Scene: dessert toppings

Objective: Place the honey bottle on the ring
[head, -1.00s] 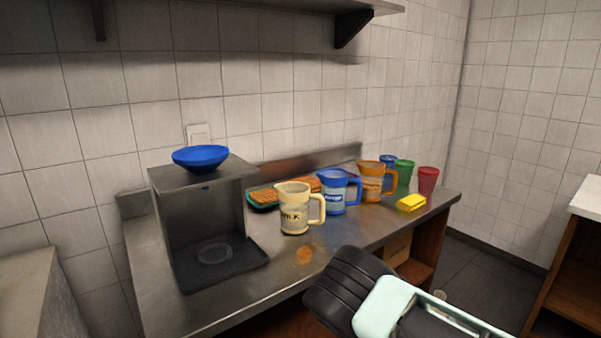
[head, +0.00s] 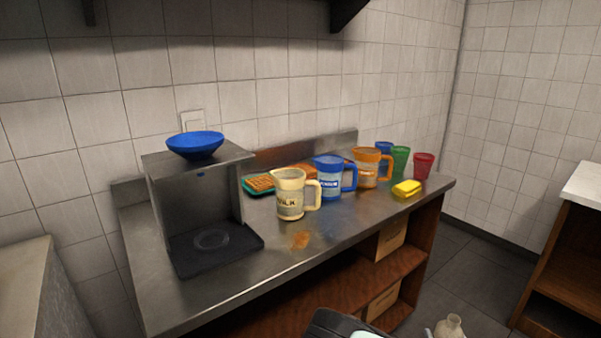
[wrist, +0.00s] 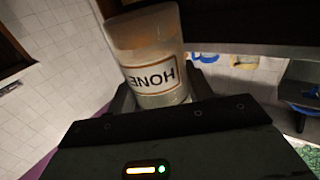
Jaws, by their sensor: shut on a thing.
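The honey bottle (wrist: 155,55) fills the upper middle of the wrist view, its label reading upside down there. My gripper (wrist: 160,92) is shut on it, one finger on each side. In the head view a pale bottle top (head: 449,328), likely the same bottle, shows at the bottom edge, low in front of the counter. A faint ring (head: 212,239) lies on the dark base of the grey metal stand (head: 205,200) at the counter's left. The bottle is well apart from the ring, to its right and lower in the picture.
A blue bowl (head: 195,144) sits on top of the stand. A milk jug (head: 290,195), blue jug (head: 328,178), orange jug (head: 366,168), several cups and a yellow sponge (head: 406,189) stand along the counter (head: 240,270). An orange stain marks the clear front area.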

